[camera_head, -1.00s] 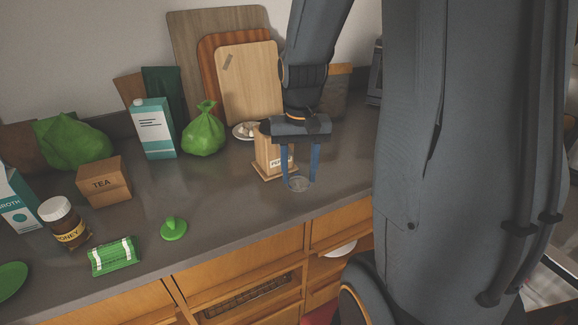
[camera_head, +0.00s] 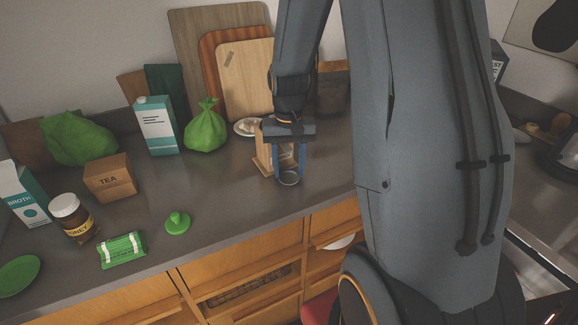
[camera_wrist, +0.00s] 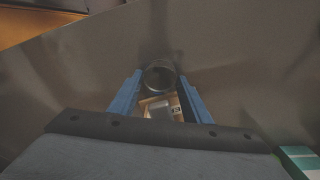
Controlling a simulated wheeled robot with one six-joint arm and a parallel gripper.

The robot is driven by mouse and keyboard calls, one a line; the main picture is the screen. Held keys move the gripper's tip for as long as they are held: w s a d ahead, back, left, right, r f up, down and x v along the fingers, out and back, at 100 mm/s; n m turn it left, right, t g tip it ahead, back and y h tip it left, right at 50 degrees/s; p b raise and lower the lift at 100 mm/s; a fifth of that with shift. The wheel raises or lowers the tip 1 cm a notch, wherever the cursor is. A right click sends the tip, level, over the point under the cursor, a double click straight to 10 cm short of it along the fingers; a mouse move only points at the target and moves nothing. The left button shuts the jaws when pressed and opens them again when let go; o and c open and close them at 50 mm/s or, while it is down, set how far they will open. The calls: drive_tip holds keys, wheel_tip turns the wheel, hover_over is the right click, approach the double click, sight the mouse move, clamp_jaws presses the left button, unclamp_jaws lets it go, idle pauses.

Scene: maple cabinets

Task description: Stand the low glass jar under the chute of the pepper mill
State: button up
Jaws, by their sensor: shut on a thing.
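The low glass jar (camera_head: 289,179) is upright between the blue fingers of my gripper (camera_head: 290,174), at or just above the counter. It also shows in the wrist view as a round rim (camera_wrist: 160,76) between the fingertips (camera_wrist: 160,82). My gripper is shut on the jar. The pepper mill (camera_head: 265,152), a wooden box with a label, stands just behind and left of the jar, partly hidden by my gripper. In the wrist view the mill (camera_wrist: 150,102) shows between the fingers. The chute cannot be made out.
A white dish (camera_head: 246,128) and cutting boards (camera_head: 247,85) are behind the mill. A green bag (camera_head: 206,128), carton (camera_head: 156,128), tea box (camera_head: 111,178), honey jar (camera_head: 72,215) and green lidlike piece (camera_head: 177,222) lie to the left. The counter's front edge is close to the jar.

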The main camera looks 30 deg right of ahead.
drive_tip(key=shift+f, duration=0.15)
drive_tip(key=o, duration=1.1)
drive_tip(key=shift+c, duration=0.2)
wheel_tip(320, 180, up, 12)
drive_tip(key=b, duration=0.3)
drive_tip(key=s+a+f+n+t, duration=0.1)
drive_tip(key=s+a+f+n, duration=0.3)
drive_tip(key=s+a+f, duration=0.4)
drive_tip(key=s+a, duration=0.2)
drive_tip(key=s, duration=0.2)
drive_tip(key=shift+f+n, duration=0.3)
drive_tip(key=shift+f, duration=0.05)
